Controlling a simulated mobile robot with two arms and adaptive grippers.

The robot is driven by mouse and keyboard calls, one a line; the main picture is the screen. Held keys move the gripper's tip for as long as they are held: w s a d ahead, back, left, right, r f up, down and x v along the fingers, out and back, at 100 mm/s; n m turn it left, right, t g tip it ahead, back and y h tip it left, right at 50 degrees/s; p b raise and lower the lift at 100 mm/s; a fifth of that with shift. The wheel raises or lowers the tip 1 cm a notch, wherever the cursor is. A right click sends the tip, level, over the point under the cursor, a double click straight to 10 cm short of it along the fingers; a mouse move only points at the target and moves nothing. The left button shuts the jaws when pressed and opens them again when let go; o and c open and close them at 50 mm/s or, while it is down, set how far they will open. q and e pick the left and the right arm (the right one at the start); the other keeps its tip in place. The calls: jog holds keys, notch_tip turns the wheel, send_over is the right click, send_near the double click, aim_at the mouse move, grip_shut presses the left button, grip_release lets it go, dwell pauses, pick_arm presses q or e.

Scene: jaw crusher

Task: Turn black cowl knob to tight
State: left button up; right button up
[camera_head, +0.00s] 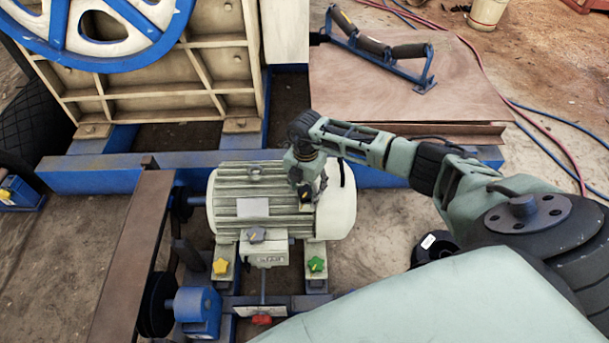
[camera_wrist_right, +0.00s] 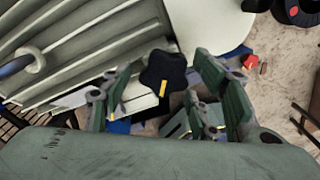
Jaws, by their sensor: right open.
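The black cowl knob (camera_head: 305,194) sits on the right end of the pale green motor (camera_head: 235,200), by the cream end cowl (camera_head: 337,200). In the right wrist view the knob (camera_wrist_right: 163,72) is dark and lobed, with a yellow mark on its lower edge. My right gripper (camera_head: 307,178) is at the knob, partly hiding it in the head view. In the wrist view my right gripper (camera_wrist_right: 167,82) is open, its fingers either side of the knob with gaps showing; whether either touches is unclear. My left gripper is not in view.
A roller frame rests on a brown plate (camera_head: 460,85) behind.

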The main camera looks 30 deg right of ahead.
aim_at(305, 191)
notch_tip(305, 191, up, 12)
dwell(0.4)
jog(key=shift+o, duration=0.4)
jog(key=shift+f, duration=0.1)
